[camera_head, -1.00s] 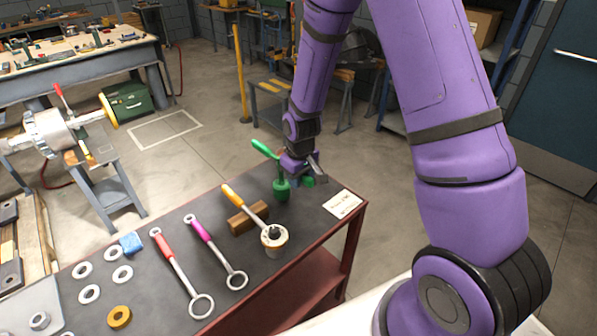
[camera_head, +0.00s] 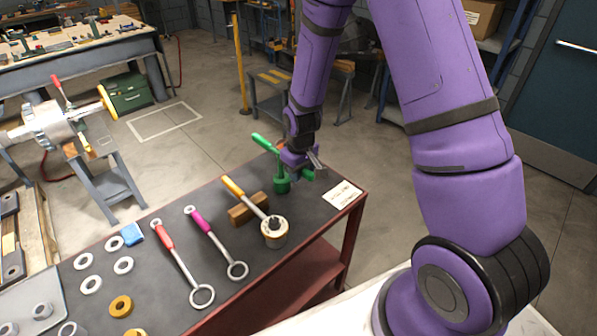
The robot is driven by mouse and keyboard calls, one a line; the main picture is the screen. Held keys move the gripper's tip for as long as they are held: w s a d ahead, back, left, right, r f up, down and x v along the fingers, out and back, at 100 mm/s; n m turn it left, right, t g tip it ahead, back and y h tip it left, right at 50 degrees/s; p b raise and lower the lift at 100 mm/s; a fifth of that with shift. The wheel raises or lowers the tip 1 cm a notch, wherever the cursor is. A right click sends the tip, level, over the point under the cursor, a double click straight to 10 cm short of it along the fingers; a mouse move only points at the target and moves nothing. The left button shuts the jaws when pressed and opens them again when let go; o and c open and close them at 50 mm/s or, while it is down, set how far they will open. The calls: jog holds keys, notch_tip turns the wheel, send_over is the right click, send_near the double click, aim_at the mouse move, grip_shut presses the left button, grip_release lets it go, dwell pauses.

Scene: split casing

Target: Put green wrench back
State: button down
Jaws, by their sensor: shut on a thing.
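The green wrench (camera_head: 266,144) is at the far right end of the dark table, its handle tilted up to the left. A green rounded part (camera_head: 282,184) shows below the handle, low by the tabletop; I cannot tell whether it touches. My gripper (camera_head: 309,170) is at the wrench, just right of the handle, and is shut on it. Its jaws are partly hidden, and another bit of green shows beside them. A white label card (camera_head: 342,194) lies on the table to the right of the gripper.
A yellow-handled wrench (camera_head: 233,187) leans over a wooden block (camera_head: 249,209), its head at a round pale part (camera_head: 274,234). Magenta (camera_head: 201,222) and red-handled (camera_head: 165,238) wrenches lie left of it. A blue cube (camera_head: 132,234) and several washers lie farther left.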

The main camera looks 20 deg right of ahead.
jog(key=shift+f, duration=0.25)
jog(key=c, duration=0.9)
grip_release()
jog(key=shift+r, duration=3.5)
jog(key=shift+r, duration=0.55)
jog(key=s+d+r+m+t, duration=0.1)
jog(key=s+r, duration=0.4)
jog(key=r, duration=0.6)
jog(key=s+d+r+m+t, duration=0.1)
jog(key=s+r, duration=0.5)
jog(key=r, duration=0.6)
jog(key=s+r, duration=0.2)
jog(key=s, duration=0.3)
jog(key=s+r+m+t, duration=0.1)
jog(key=s+r, duration=0.1)
jog(key=s, duration=0.3)
jog(key=s+d+r+t, duration=0.1)
jog(key=s+r, duration=0.1)
jog(key=s, duration=0.2)
jog(key=shift+s+d+r+m, duration=0.1)
jog(key=shift+s+r+m, duration=0.05)
jog(key=shift+s+m, duration=0.2)
